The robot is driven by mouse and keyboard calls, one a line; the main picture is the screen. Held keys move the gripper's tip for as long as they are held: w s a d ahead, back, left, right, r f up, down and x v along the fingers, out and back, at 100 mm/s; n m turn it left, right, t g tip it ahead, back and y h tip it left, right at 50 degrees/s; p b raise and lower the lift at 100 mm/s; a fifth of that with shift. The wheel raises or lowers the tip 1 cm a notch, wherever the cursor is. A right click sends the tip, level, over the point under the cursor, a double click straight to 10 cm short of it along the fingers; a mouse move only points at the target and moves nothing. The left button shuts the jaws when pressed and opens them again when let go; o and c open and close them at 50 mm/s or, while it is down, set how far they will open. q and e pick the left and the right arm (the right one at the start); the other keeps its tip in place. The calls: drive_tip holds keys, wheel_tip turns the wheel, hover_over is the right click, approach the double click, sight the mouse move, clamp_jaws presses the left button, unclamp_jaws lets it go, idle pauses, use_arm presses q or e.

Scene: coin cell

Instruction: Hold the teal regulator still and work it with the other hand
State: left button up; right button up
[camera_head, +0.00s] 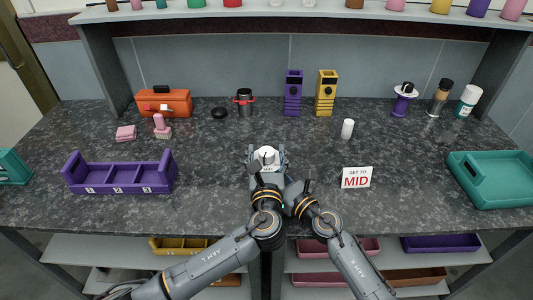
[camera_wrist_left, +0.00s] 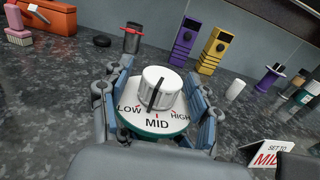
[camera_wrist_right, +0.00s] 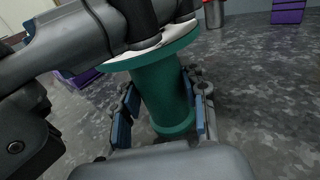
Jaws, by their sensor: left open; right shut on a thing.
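The teal regulator stands upright on the counter; its white dial face (camera_head: 267,156) shows between my grippers in the head view. In the left wrist view its white knob (camera_wrist_left: 160,88) sits above a dial marked LOW, MID, HIGH. The knob's black line points toward MID; the exact setting is hard to tell. My left gripper (camera_wrist_left: 153,78) is open, its fingers either side of the knob without visible contact. My right gripper (camera_wrist_right: 163,90) is shut on the teal body (camera_wrist_right: 165,95), seen in the right wrist view. A sign (camera_head: 357,177) reads "SET TO MID".
A purple divided bin (camera_head: 120,187) is at left and a teal tray (camera_head: 490,178) at right. A white cylinder (camera_head: 347,128), purple tower (camera_head: 293,92) and yellow tower (camera_head: 326,92) stand behind. The counter around the regulator is mostly clear.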

use_arm(q)
drive_tip(key=s, duration=1.2)
